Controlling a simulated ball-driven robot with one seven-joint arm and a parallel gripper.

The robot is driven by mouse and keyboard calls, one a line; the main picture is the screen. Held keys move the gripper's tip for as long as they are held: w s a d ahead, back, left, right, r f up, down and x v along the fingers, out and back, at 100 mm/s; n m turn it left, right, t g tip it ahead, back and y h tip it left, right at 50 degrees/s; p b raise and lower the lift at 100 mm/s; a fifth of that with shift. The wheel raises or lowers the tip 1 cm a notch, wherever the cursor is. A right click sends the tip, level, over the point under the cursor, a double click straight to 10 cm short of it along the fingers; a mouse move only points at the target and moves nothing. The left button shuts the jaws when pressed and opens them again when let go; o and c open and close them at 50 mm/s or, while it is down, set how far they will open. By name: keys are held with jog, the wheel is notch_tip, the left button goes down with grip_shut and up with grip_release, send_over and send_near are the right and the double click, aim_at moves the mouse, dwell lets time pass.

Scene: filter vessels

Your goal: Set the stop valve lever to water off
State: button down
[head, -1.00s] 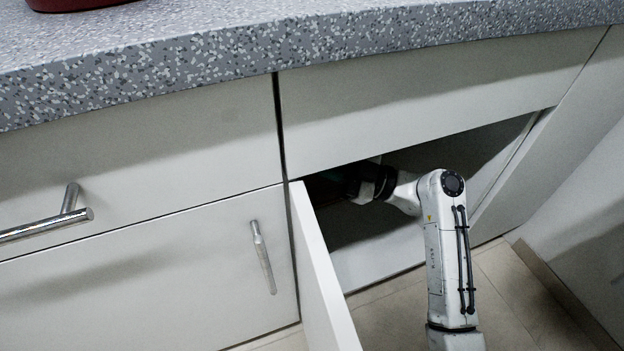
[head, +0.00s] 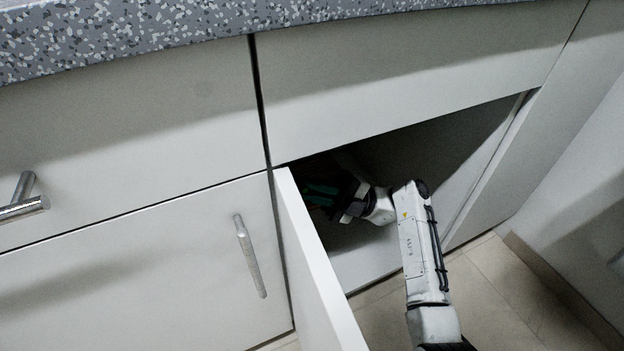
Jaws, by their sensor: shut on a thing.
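My gripper (head: 320,192) is inside the dark open cabinet (head: 392,245), close behind the hinge side of its open door. Its dark body shows with teal patches near the front. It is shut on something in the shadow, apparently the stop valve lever. The lever itself and its setting cannot be made out. The fingertips are hard to see in the dark.
The open cabinet door (head: 312,270) stands just left of my arm. A closed cabinet door with a metal handle (head: 249,256) and a drawer front with a bar handle (head: 24,202) lie further left. A speckled countertop (head: 150,28) overhangs above. Tiled floor (head: 500,300) is clear at right.

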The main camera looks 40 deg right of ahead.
jog(key=shift+f+n+g+y, duration=0.4)
jog(key=shift+n+g, duration=0.4)
jog(key=shift+n, duration=0.35)
jog(key=shift+f+n+g+y, duration=0.3)
jog(key=shift+f+n+g, duration=0.2)
jog(key=shift+n+g, duration=0.5)
jog(key=shift+f+n, duration=0.1)
jog(key=shift+n, duration=0.25)
jog(key=c, duration=1.2)
grip_release()
jog(key=shift+o, duration=0.2)
jog(key=v, duration=0.7)
jog(key=shift+d, duration=0.2)
jog(key=shift+f, duration=0.1)
